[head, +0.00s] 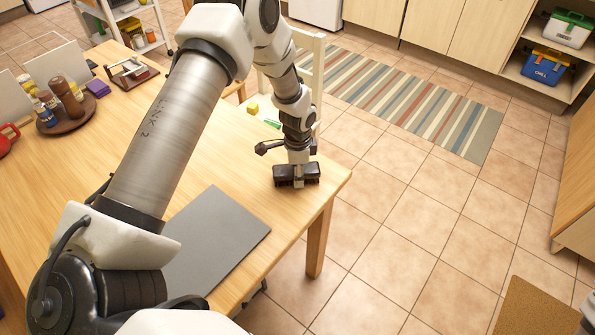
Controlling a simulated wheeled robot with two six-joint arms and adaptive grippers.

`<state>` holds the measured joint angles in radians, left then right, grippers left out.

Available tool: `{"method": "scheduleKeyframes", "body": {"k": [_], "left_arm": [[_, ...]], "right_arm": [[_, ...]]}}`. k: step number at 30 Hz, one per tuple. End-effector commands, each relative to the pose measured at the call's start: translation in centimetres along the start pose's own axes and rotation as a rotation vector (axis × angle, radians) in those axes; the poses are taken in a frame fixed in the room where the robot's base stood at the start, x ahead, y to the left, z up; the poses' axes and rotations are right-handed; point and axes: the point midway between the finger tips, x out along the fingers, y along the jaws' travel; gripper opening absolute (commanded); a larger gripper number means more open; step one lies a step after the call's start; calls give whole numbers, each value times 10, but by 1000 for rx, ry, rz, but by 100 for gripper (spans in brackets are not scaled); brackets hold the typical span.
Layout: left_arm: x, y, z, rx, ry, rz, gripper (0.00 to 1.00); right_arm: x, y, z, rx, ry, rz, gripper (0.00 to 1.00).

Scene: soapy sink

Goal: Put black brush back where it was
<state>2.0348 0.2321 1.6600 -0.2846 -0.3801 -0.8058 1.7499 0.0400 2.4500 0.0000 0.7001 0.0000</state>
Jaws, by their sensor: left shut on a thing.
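My left gripper (298,177) points down over the right end of the wooden table (235,165), near its corner. It is shut on the black brush (284,175), whose dark body shows on both sides of the fingers. The brush is at or just above the tabletop; I cannot tell whether it touches. The fingers hide the middle of the brush. My right gripper is not in view.
A grey mat (225,235) lies on the table nearer me. A yellow block (252,108) and a green item (272,123) are behind the gripper. A round brown tray (68,122) with bottles stands at left. A pale chair (312,65) stands behind the table.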

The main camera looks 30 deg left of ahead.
Motion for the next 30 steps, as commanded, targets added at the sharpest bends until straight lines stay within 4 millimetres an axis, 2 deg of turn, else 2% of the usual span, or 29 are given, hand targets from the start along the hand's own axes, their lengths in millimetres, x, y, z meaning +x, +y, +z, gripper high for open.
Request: {"method": "scheduleKeyframes", "body": {"k": [2, 3, 4, 13, 17, 20, 27, 30], "left_arm": [[4, 0, 0, 0, 0, 0, 1], [2, 0, 0, 0, 0, 0, 65], [2, 0, 0, 0, 0, 0, 76], [1, 0, 0, 0, 0, 0, 76], [-9, -1, -1, 0, 3, -3, 76], [-27, -1, -1, 1, 3, -3, 76], [-90, -1, -1, 0, 4, -4, 76], [-108, 0, 0, 0, 2, -3, 76]], "right_arm": [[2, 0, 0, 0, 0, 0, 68], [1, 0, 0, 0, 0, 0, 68], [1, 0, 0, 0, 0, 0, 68], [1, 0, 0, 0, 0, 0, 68], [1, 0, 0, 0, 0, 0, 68], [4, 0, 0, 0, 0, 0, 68], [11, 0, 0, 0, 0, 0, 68], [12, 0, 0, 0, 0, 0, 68]]}}
